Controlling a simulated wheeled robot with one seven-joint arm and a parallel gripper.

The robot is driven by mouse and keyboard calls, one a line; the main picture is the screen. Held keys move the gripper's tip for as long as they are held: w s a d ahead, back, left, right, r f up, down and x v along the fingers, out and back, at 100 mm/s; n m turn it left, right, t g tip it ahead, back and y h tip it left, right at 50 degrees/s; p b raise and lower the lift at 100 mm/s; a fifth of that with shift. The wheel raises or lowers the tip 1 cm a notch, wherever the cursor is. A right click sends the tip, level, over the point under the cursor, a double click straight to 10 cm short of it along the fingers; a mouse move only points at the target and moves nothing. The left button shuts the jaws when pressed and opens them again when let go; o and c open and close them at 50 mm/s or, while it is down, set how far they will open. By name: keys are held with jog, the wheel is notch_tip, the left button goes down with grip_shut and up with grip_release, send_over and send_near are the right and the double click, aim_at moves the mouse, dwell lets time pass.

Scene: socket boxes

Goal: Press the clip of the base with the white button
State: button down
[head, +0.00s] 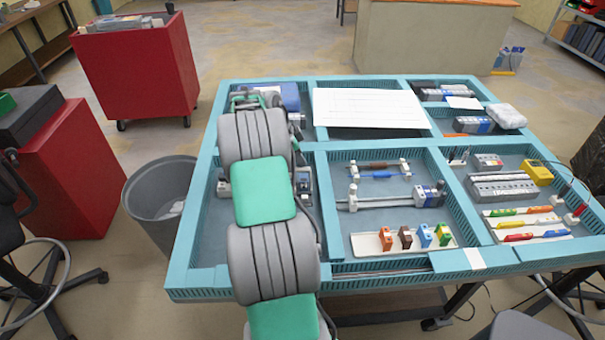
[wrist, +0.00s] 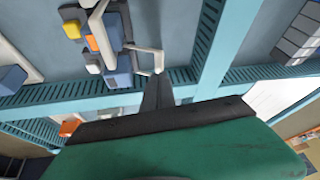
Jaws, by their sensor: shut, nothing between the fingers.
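In the wrist view, my gripper (wrist: 157,76) is shut and empty, with its dark fingertips pointing up the picture. A pale angled clip (wrist: 156,54) is right by the tips; I cannot tell whether they touch it. Beside it on the left is a dark blue-grey base (wrist: 117,65) with a small cream-white button (wrist: 92,63) on its side. An orange button (wrist: 91,43) and a yellow-orange button (wrist: 72,29) sit on neighbouring parts. Another blue base (wrist: 10,78) with a pale clip lies at the far left. In the head view my arm hides the gripper and most of these bases.
Teal ribbed dividers (wrist: 225,50) rise near my gripper and split the table into compartments. A white panel (head: 370,108) lies across the back middle. Rails with parts (head: 395,200) and a tray of coloured blocks (head: 375,243) fill the middle compartment. A grey bin (head: 160,200) stands left.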

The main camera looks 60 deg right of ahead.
jog(key=shift+s+a+f+b, duration=0.2)
jog(key=shift+f+b, duration=0.1)
jog(key=shift+b, duration=0.15)
jog(key=shift+s+a, duration=0.2)
jog(key=shift+a, duration=0.15)
jog(key=shift+r, duration=0.1)
jog(key=w+r+p, duration=0.3)
jog(key=w+r, duration=0.1)
jog(key=r, duration=0.7)
jog(key=shift+w+r, duration=0.15)
jog(key=shift+w, duration=0.25)
jog(key=shift+d, duration=0.1)
